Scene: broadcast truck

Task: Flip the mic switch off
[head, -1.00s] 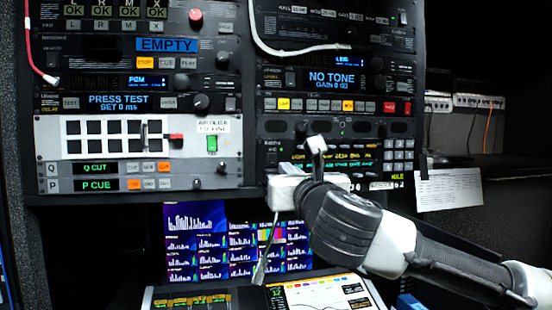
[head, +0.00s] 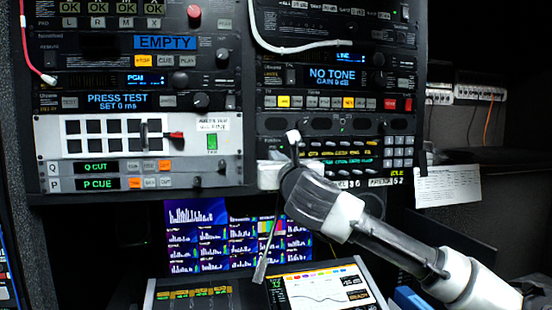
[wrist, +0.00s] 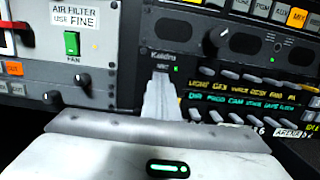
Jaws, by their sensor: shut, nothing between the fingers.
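My gripper (wrist: 160,82) is shut and empty, its fingers pointing at a dark rack panel (wrist: 142,60) with a small label above the fingertips that may read MIC. A small green light (wrist: 176,68) glows just right of the tips. The mic switch itself cannot be made out; the fingers cover the panel below the label. In the head view my gripper (head: 293,137) is in front of the left end of the panel with the yellow and green text rows (head: 340,160). I cannot tell whether the fingertips touch the panel.
A green fan switch (wrist: 71,43) sits to the left, with knobs (wrist: 83,80) below it. A sloped console screen (head: 320,290) and a monitor wall (head: 240,240) are below.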

